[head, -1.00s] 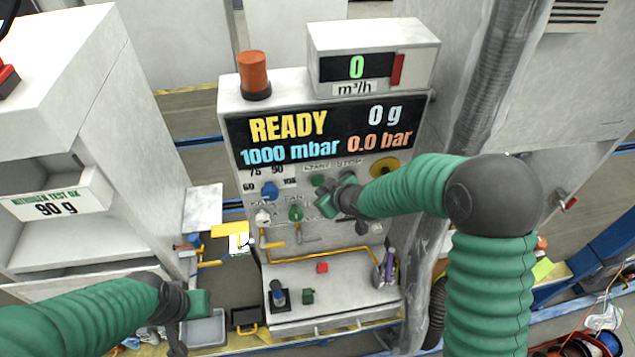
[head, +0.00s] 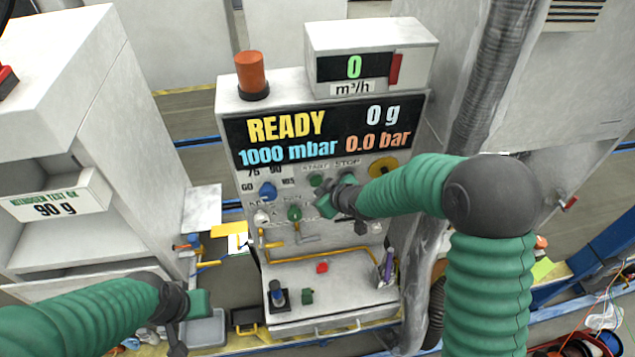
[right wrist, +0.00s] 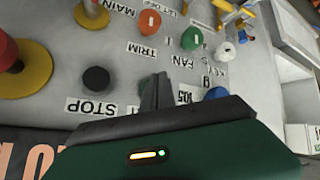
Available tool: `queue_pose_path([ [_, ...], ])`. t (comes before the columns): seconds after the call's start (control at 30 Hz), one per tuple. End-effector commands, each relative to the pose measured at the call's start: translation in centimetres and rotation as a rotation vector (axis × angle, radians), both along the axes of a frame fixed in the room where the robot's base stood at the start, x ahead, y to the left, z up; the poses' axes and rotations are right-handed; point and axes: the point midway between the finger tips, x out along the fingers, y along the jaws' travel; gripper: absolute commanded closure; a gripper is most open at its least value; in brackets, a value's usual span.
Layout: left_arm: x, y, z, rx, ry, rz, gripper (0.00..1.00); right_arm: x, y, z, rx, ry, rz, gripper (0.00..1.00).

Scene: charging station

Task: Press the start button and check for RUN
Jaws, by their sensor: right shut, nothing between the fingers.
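The control panel's display (head: 320,135) reads READY, 0 g, 1000 mbar and 0.0 bar. A green button (head: 317,181) sits under the START label, left of the STOP label (head: 347,162). My right gripper (right wrist: 157,90) is shut and empty, close in front of the panel beside the black button (right wrist: 96,80) labelled STOP. Its fingers and body hide the START spot in the right wrist view, so I cannot tell whether it touches the button. My left gripper (head: 190,318) hangs at the lower left, away from the panel; its fingers are unclear.
A red knob on a yellow ring (right wrist: 20,62) and a green FAN knob (right wrist: 193,38) flank my right gripper. A blue knob (head: 268,191) is left of it. An orange beacon (head: 252,74) and a flow meter (head: 370,60) stand on top.

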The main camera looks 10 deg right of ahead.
Motion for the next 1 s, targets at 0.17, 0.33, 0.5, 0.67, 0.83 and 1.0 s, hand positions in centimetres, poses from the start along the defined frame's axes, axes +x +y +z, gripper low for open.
queue_pose_path([
  [0.17, 0.0, 0.0, 0.0, 0.0, 0.0, 0.0, 0.64, 0.01, 0.06, 0.03, 0.0, -0.001, 0.001, 1.0],
  [0.33, 0.0, 0.0, 0.0, 0.0, 0.0, 0.0, 0.64, 0.01, 0.1, 0.05, -0.001, 0.0, 0.001, 1.0],
  [0.5, 0.0, 0.01, 0.08, 0.0, 0.0, 0.0, 0.64, 0.32, 0.12, 0.15, 0.0, -0.001, 0.001, 1.0],
  [0.67, 0.0, 0.0, 0.15, 0.0, 0.0, 0.0, 0.64, 0.73, 0.19, 0.19, 0.0, 0.0, 0.001, 1.0],
  [0.83, 0.0, 0.0, 0.13, 0.0, 0.0, 0.0, 0.64, 0.72, 0.18, 0.18, -0.001, 0.0, 0.001, 1.0],
  [1.0, 0.0, 0.0, 0.14, 0.0, 0.0, 0.0, 0.64, 0.77, 0.19, 0.2, -0.001, 0.0, 0.001, 1.0],
])
